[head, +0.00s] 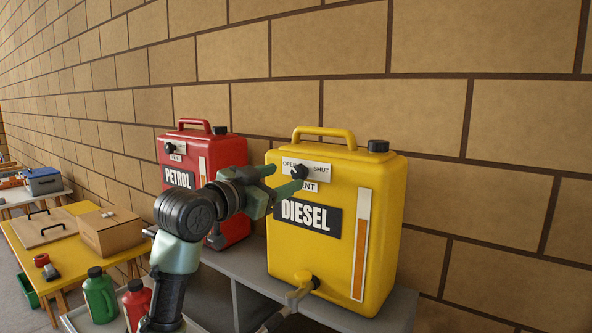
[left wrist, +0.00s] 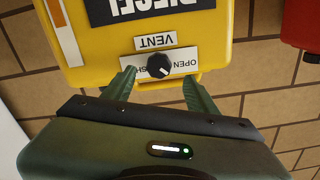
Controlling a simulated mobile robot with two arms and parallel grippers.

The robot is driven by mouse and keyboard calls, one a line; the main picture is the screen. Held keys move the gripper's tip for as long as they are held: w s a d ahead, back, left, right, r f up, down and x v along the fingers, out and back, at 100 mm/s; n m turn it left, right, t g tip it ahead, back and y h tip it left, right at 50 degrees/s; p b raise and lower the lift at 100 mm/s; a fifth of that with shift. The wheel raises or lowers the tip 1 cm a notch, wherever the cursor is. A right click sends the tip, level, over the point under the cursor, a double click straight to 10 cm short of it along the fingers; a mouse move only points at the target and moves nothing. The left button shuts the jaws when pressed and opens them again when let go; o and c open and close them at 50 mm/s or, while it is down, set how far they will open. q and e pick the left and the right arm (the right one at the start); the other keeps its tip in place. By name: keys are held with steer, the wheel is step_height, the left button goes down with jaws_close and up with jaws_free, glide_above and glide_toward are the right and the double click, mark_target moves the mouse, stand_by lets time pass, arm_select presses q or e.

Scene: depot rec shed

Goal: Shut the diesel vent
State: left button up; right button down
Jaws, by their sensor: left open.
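The yellow diesel can (head: 335,262) stands on a grey shelf, with a black DIESEL label on its front. Its black vent knob (head: 299,171) sits on a white plate marked OPEN and SHUT, above a VENT label. The knob also shows in the left wrist view (left wrist: 158,65), upside down, with a small pale mark that seems to lie toward OPEN. My left gripper (head: 286,178) is open at the knob, its fingers on either side with gaps in the left wrist view. SHUT is partly hidden there by a finger. My right gripper is not in view.
A red petrol can (head: 207,152) with a similar vent stands just left of the diesel can. The diesel can's tap (head: 304,281) juts out low in front. A brick wall (head: 450,65) rises close behind. Tables with a cardboard box (head: 110,235) and bottles are at left.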

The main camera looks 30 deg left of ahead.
mark_target(297, 175)
arm_select(q)
steer(key=shift+w+d+r, duration=0.15)
steer(key=shift+w+d, duration=0.05)
steer(key=shift+w, duration=0.65)
steer(key=w, duration=0.2)
steer(key=w+p, duration=0.1)
steer(key=shift+d+f, duration=0.25)
steer(key=shift+w, duration=0.35)
steer(key=shift+c, duration=0.7)
steer(key=shift+f, duration=0.1)
steer(key=c, duration=1)
jaws_close()
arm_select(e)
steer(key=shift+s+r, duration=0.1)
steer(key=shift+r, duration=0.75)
